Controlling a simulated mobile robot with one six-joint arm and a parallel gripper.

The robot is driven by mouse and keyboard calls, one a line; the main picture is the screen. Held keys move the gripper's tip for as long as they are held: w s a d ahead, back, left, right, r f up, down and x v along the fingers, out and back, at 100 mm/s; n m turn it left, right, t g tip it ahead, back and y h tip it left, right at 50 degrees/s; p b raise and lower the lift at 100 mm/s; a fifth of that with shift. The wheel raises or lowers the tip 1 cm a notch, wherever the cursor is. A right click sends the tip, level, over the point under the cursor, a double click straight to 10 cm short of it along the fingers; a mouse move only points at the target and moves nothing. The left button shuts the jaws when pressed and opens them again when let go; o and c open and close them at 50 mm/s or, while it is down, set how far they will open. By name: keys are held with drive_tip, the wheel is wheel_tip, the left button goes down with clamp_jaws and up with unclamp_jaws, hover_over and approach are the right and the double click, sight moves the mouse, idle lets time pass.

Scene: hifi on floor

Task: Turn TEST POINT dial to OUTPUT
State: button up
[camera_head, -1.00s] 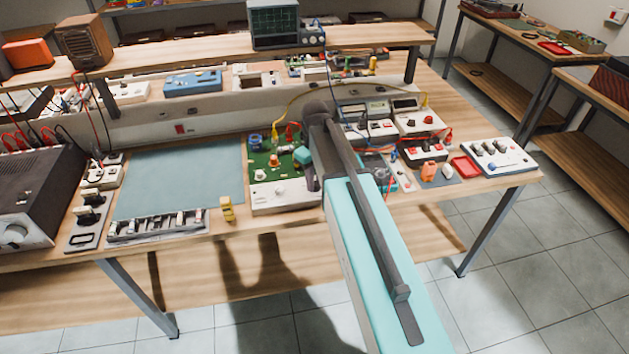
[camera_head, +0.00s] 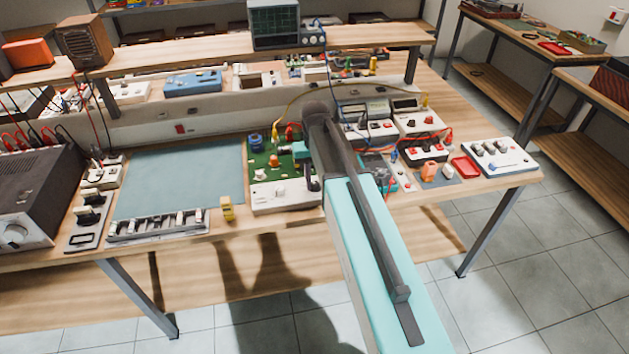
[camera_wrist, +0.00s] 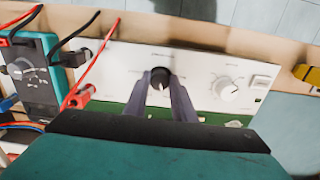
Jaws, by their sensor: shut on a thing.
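A black dial (camera_wrist: 161,76) with a light pointer mark sits on a white panel (camera_wrist: 118,72) in the wrist view. My gripper (camera_wrist: 160,80) has its two fingers on either side of the dial, shut on it. The pointer mark faces roughly toward the bottom of the picture. The printed labels are too small to read, so I cannot tell which setting it marks. A white dial (camera_wrist: 225,88) is to the right on the same panel. In the head view the panel (camera_head: 282,198) fronts a green circuit board (camera_head: 262,160); my arm hides the black dial.
A teal meter (camera_wrist: 35,75) with black and red leads stands left of the panel in the wrist view. Red plugs (camera_wrist: 78,97) are close to the left finger. A yellow part (camera_wrist: 306,73) is at the right. In the head view a bare blue-grey mat (camera_head: 180,180) lies left of the board.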

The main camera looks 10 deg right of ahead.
sight(315, 184)
drive_tip(key=o, duration=1.1)
drive_tip(key=shift+c, duration=0.2)
drive_tip(key=shift+r, duration=0.1)
wheel_tip(315, 184, up, 14)
drive_tip(key=b, duration=0.3)
drive_tip(key=shift+f, duration=0.2)
